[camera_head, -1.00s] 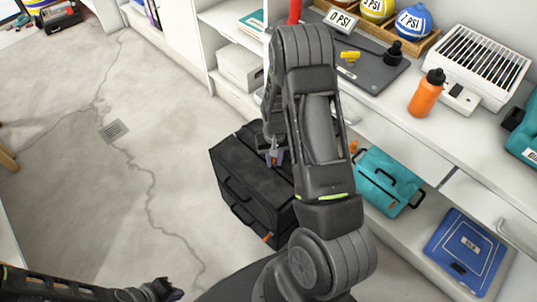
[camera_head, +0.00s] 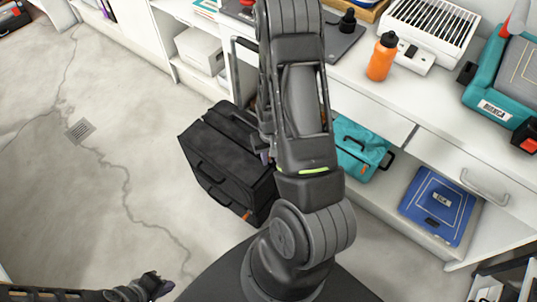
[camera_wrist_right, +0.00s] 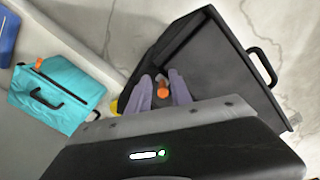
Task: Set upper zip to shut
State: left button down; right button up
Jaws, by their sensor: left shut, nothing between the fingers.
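A black bag (camera_head: 222,170) stands on the floor left of the shelving, with handles on its near-left side. An orange pull (camera_head: 247,216) hangs low at its front corner. My right gripper (camera_head: 262,157) is at the bag's right edge, partly hidden by my right arm. In the right wrist view its two fingers (camera_wrist_right: 160,90) are apart, with an orange zip pull (camera_wrist_right: 163,90) in or just behind the gap. Whether they touch it I cannot tell. The bag (camera_wrist_right: 205,70) fills the space beyond them. My left gripper (camera_head: 155,286) is shut and empty, low at the left, away from the bag.
A teal bag (camera_head: 358,148) and a blue case (camera_head: 438,205) lie on the low shelf at the right. An orange bottle (camera_head: 382,57) stands on the counter (camera_head: 440,100) above. The floor left of the black bag is clear, apart from a flat drain grate (camera_head: 80,130).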

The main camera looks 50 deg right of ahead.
aim_at(271, 161)
jog(key=shift+o, duration=0.8)
jog(key=shift+r, duration=0.5)
notch_tip(271, 161, up, 7)
jog(key=p, duration=0.1)
jog(key=shift+p, duration=0.35)
jog(key=shift+f, duration=0.1)
